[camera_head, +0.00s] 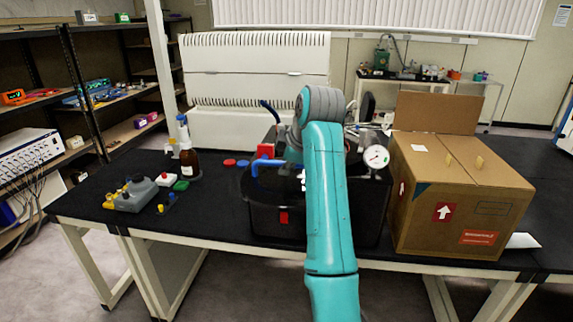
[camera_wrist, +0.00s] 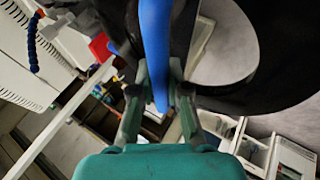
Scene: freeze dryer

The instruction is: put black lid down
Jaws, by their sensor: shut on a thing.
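The black lid (camera_head: 258,182) is in the head view, with a blue handle (camera_head: 266,163) on its top. It appears at the upper front of the black box-shaped freeze dryer (camera_head: 275,222); I cannot tell whether it touches it. My gripper (camera_wrist: 159,98) is shut on the blue handle, which runs between the fingers in the wrist view (camera_wrist: 155,45). Dark curved parts of the lid (camera_wrist: 283,35) fill the upper right there. In the head view my arm hides part of the lid and of the freeze dryer.
A cardboard box (camera_head: 450,200) stands close on the right, beside a round gauge (camera_head: 376,156). A brown bottle (camera_head: 189,164), a grey device (camera_head: 136,194) and small coloured items are on the black bench (camera_head: 215,215) at left. Bare bench lies between them and the freeze dryer.

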